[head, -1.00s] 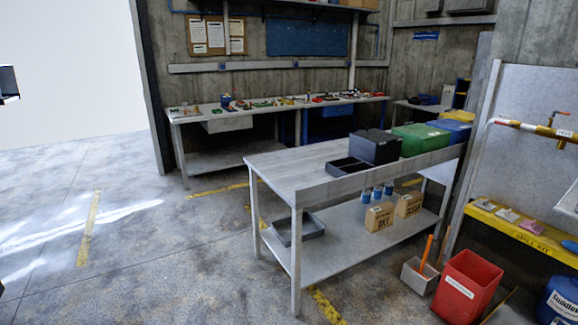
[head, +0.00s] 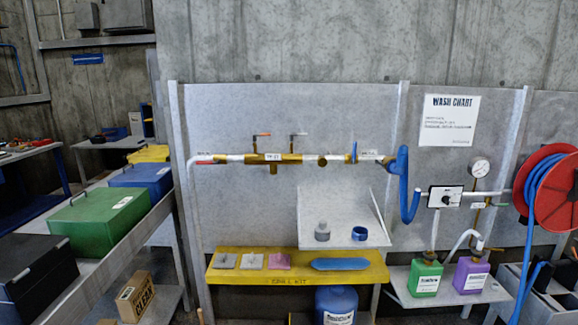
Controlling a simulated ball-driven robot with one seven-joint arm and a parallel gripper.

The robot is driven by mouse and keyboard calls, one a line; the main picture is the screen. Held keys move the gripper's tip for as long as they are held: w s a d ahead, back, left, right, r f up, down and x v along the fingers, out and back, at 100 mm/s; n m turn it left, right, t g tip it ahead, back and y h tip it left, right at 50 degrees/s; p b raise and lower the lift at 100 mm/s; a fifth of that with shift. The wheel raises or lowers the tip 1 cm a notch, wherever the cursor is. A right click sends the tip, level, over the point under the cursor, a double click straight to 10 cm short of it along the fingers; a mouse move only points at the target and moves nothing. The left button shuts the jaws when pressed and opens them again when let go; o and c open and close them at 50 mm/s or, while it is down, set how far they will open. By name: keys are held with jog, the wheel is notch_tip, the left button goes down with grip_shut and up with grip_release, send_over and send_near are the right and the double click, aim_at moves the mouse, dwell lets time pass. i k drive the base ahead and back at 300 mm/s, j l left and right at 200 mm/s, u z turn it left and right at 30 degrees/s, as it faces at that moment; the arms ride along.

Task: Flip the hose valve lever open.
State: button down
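A horizontal pipe (head: 335,158) runs across a grey panel, with a brass valve body (head: 272,158) at its left. A red-tipped lever (head: 263,135) and a grey-tipped lever (head: 298,135) stand above the brass body. A blue upright handle or disc (head: 354,152) sits farther right on the pipe, near a blue hose (head: 403,185). The small labels are too blurred for me to tell which part is the hose valve lever. My gripper is not in view.
A yellow shelf (head: 300,277) and a grey ledge (head: 345,239) jut out below the pipe. A red hose reel (head: 556,195) hangs at the right. A table with a green box (head: 105,220) and a blue box (head: 142,177) stands at the left.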

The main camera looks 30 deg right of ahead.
aim_at(353, 161)
jog(key=i+l+z, duration=0.25)
jog(key=i+l, duration=0.35)
jog(key=i+l+z, duration=0.2)
jog(key=i+l, duration=0.25)
jog(key=i, duration=0.25)
jog(key=i+l, duration=0.2)
jog(key=l, duration=0.15)
jog(key=u, duration=0.05)
